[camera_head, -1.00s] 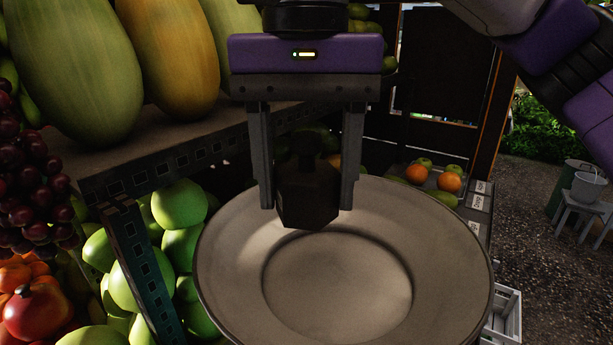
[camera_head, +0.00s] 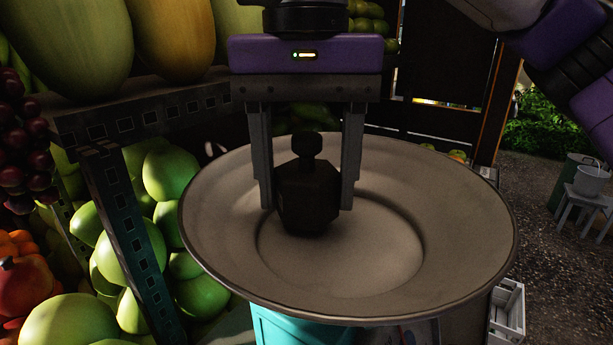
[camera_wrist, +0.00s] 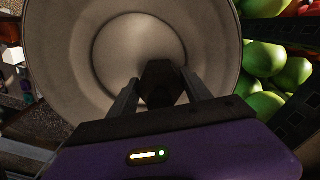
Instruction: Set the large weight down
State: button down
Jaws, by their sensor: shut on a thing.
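The large weight (camera_head: 308,197) is a dark faceted block with a knob on top. It is upright between the fingers of my gripper (camera_head: 307,205), which is shut on it. The weight is over the inner flat of a wide metal pan (camera_head: 455,230); I cannot tell whether its base touches the pan. In the wrist view the weight (camera_wrist: 160,82) shows between the fingers of my gripper (camera_wrist: 158,95), in front of the pan (camera_wrist: 60,50).
A turquoise scale body (camera_head: 290,328) shows under the pan. A metal shelf frame (camera_head: 125,225) with green fruit (camera_head: 165,175) stands close on the left. Large melons (camera_head: 70,45) lie on the shelf. A white crate (camera_head: 508,312) and a stool with a bucket (camera_head: 592,182) are on the right.

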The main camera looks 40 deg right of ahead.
aim_at(308, 135)
jog(key=shift+f, duration=0.4)
dwell(0.3)
jog(key=shift+c, duration=2)
grip_release()
jog(key=shift+f, duration=0.15)
notch_tip(308, 135, up, 8)
jog(key=shift+r+b, duration=0.1)
jog(key=shift+b, duration=0.25)
